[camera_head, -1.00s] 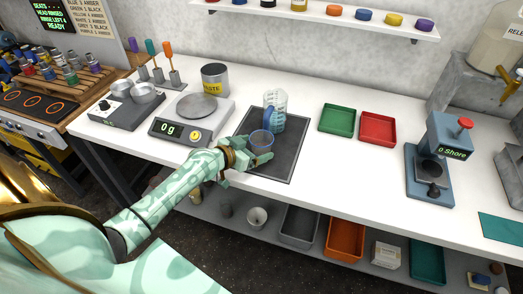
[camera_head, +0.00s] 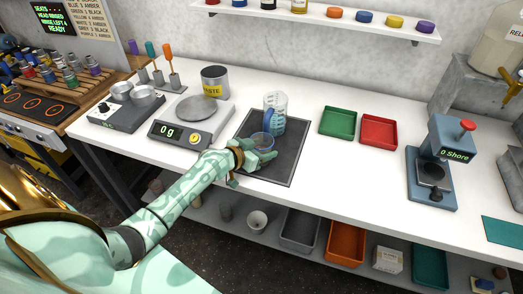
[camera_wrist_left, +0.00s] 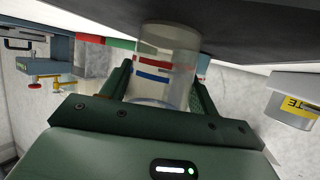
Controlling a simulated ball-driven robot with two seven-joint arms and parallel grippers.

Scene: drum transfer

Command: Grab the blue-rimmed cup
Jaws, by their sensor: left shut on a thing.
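The blue-rimmed cup (camera_head: 262,140) is a small clear cup on the dark mat (camera_head: 280,171) in the head view. In the left wrist view a clear cup (camera_wrist_left: 166,62) with blue and red bands stands between the two fingers (camera_wrist_left: 163,90). The fingers hide part of the cup. My right gripper is not in view.
A scale (camera_head: 188,127) reading 0 g stands left of the mat, with a waste can (camera_head: 215,82) behind it. Green (camera_head: 338,122) and red (camera_head: 379,132) trays lie to the right. A hardness tester (camera_head: 436,165) stands farther right. Bare tabletop lies between.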

